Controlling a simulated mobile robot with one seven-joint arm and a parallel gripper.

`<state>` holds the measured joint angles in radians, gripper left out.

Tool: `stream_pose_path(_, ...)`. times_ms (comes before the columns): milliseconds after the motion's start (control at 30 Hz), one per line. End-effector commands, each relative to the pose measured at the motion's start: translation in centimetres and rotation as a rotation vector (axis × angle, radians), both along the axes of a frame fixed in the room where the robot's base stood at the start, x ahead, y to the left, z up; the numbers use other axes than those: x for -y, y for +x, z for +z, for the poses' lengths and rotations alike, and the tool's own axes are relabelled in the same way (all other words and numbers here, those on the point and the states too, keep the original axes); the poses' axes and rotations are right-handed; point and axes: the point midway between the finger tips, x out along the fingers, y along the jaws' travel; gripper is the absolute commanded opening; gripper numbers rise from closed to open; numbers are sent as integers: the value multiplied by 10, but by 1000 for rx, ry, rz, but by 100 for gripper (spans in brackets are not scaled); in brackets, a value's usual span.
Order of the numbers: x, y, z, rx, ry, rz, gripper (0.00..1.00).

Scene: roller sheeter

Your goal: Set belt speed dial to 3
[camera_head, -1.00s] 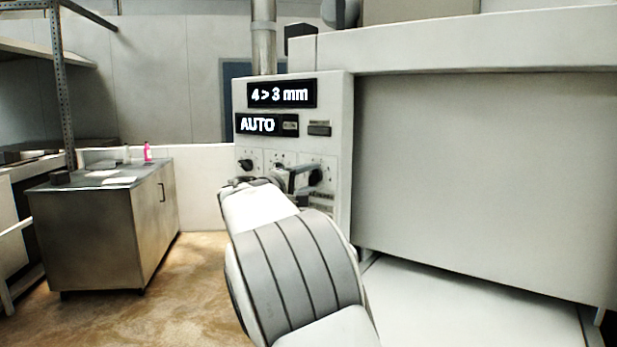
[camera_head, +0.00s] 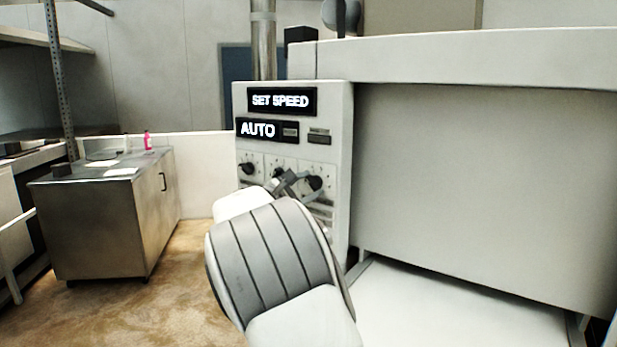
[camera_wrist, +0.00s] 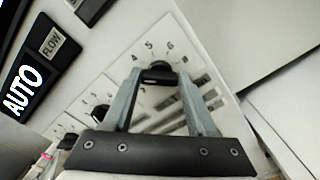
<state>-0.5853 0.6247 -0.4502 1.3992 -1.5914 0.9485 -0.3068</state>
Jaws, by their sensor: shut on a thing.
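The control panel (camera_head: 342,150) of the machine carries a row of black dials. The rightmost dial (camera_head: 314,183) also shows in the wrist view (camera_wrist: 158,75), with white-plate numbers including 4, 5 and 6 around its upper side. My gripper (camera_wrist: 158,72) has one finger on each side of this dial's knob and is shut on it. In the head view my gripper (camera_head: 304,183) reaches the dial from the left. I cannot read the dial's name or its exact setting. The upper display (camera_head: 281,101) reads SET SPEED.
The left dial (camera_head: 247,169) and middle dial (camera_head: 278,171) sit close beside the gripper. A lower display (camera_head: 257,129) reads AUTO, with a small button (camera_head: 319,136) to its right. A metal cabinet (camera_head: 100,225) stands at left, with open floor before it.

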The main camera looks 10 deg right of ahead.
Motion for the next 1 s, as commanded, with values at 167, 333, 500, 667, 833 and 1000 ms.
stream_pose_path(167,0,0,3,-85,-84,1,2)
stream_pose_path(333,0,0,2,-139,-137,0,2)
stream_pose_path(500,-1,0,0,-169,-167,0,2)
stream_pose_path(667,-1,0,-1,-181,-179,0,2)
stream_pose_path(833,-1,0,-1,-182,-180,0,2)
stream_pose_path(1000,-1,0,-1,-181,-179,0,2)
